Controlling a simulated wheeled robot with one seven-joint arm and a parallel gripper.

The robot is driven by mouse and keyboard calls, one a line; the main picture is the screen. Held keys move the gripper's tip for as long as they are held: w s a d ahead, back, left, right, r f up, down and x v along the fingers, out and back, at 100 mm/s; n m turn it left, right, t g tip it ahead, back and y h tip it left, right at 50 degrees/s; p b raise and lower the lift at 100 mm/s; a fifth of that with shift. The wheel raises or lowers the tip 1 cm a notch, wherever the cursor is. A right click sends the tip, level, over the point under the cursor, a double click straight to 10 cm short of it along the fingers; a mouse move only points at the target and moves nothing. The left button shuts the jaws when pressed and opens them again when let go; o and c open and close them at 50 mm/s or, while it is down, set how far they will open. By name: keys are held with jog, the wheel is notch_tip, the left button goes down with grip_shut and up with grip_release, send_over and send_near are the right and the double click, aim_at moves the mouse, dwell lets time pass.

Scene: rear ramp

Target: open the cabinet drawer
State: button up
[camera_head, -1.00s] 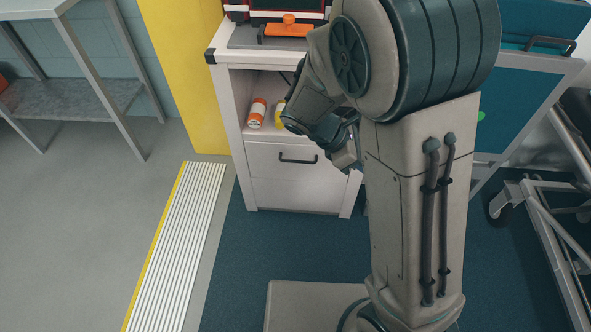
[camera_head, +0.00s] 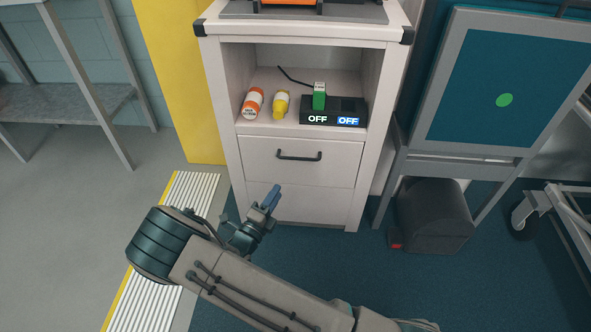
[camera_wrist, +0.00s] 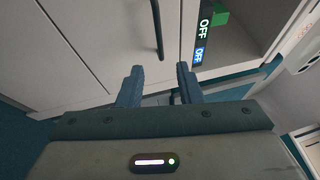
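The white cabinet (camera_head: 216,90) stands in the middle of the head view. Its upper drawer (camera_head: 255,158) is flush with the front, so it looks closed. A dark bar handle (camera_head: 299,156) is on that drawer, and it also shows in the wrist view (camera_wrist: 157,30). My gripper (camera_head: 273,194) is in front of the cabinet, below and left of the handle in the head view. In the wrist view its two blue fingers (camera_wrist: 159,72) are apart with nothing between them. The handle lies beyond the fingertips, not touched.
The open shelf above holds an orange-white bottle (camera_head: 253,102), a yellow bottle (camera_head: 281,104) and a black box with OFF labels (camera_head: 333,111). A dark bin (camera_head: 432,215) stands to the right. A ribbed strip (camera_head: 190,195) lies on the floor at left.

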jog(key=b, duration=0.4)
send_near(296, 162)
jog(key=w+d+r, duration=0.3)
jog(key=d+r, duration=0.1)
jog(key=r, duration=0.2)
jog(key=shift+w+d+r, duration=0.1)
jog(key=shift+w+r, duration=0.2)
jog(key=shift+w, duration=0.3)
grip_shut()
